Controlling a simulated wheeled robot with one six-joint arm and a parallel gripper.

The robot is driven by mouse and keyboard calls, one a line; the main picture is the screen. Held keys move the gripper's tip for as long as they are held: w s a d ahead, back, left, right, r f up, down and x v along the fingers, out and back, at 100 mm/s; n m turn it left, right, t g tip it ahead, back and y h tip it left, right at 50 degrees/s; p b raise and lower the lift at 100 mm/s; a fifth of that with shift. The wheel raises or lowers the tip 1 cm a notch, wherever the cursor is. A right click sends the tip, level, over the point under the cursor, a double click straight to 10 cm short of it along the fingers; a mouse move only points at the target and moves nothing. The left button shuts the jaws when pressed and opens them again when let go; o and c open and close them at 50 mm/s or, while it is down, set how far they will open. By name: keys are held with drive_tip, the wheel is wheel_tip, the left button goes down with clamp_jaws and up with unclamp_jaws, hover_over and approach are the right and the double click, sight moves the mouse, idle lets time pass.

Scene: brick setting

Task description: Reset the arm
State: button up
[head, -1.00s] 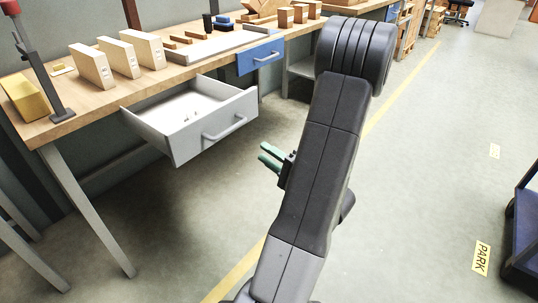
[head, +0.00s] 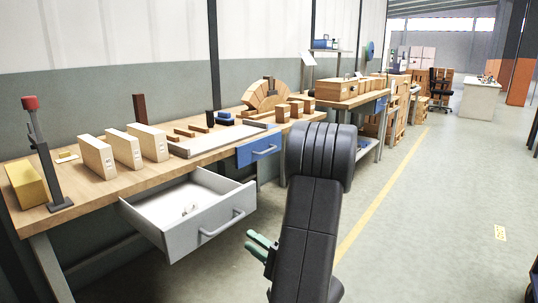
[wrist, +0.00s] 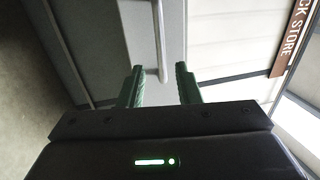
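My gripper (head: 262,247) has green fingers and hangs low beside my dark arm in the head view, to the right of and below the open grey drawer (head: 188,215). In the wrist view my gripper (wrist: 158,84) is open, its two fingers wide apart with nothing held between them. A light vertical bar handle (wrist: 161,45) on a grey front shows beyond the fingers. The drawer is pulled out from under the wooden workbench (head: 88,190), and a small pale item lies inside it.
The bench carries a yellow block (head: 26,184), a dark stand with a red top (head: 45,160), several white blocks (head: 127,149) and a tray (head: 222,141). A blue drawer (head: 258,149) is shut. Open floor (head: 430,220) lies to the right. A sign (wrist: 294,38) shows in the wrist view.

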sight(231, 224)
drive_tip(key=shift+b+x, duration=0.55)
drive_tip(key=shift+x, duration=4.3)
drive_tip(key=shift+r, duration=0.15)
